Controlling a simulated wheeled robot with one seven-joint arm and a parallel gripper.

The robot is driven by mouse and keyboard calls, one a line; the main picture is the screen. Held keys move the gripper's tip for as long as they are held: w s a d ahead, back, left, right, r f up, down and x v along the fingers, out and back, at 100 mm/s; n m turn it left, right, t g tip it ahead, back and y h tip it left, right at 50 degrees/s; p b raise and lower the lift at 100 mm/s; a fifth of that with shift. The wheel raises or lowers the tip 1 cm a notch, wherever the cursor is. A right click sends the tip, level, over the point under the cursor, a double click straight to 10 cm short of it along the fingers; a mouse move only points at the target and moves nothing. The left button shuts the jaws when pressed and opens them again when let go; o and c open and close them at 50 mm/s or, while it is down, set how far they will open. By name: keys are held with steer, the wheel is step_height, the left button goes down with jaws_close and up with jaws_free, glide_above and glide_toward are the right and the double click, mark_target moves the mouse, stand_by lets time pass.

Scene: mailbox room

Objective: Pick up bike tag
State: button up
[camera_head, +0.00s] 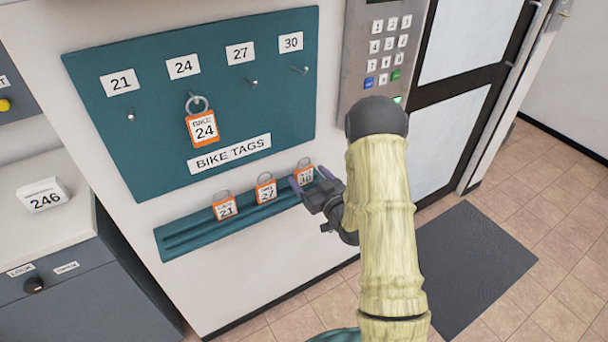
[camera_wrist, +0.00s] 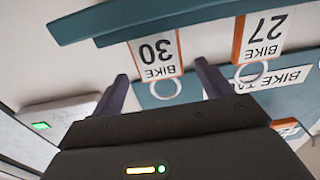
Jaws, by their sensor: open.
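Orange-framed bike tags stand on a teal ledge (camera_head: 180,238) below the teal board: tag 21 (camera_head: 225,209), tag 27 (camera_head: 266,191) and tag 30 (camera_head: 306,176). Tag 24 (camera_head: 203,129) hangs by its ring on a hook of the board. My gripper (camera_head: 312,184) is open at the right end of the ledge, close to tag 30. In the wrist view, tag 30 (camera_wrist: 154,52) and its ring lie ahead between the two fingers (camera_wrist: 163,85), which do not close on it. Tag 27 (camera_wrist: 262,38) is just right of the fingers there.
The teal board (camera_head: 100,75) has hooks under labels 21, 24, 27 and 30. A keypad panel (camera_head: 385,50) and a door (camera_head: 470,60) are to the right. A counter with a white 246 block (camera_head: 43,195) is at left. A dark mat (camera_head: 470,260) lies on the floor.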

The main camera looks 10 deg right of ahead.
mark_target(305, 173)
steer(key=shift+w, duration=0.15)
steer(key=p+x, duration=0.1)
steer(key=x, duration=0.4)
steer(key=shift+a, duration=0.1)
stand_by(0.5)
steer(key=c, duration=1.1)
steer(key=shift+o, duration=0.2)
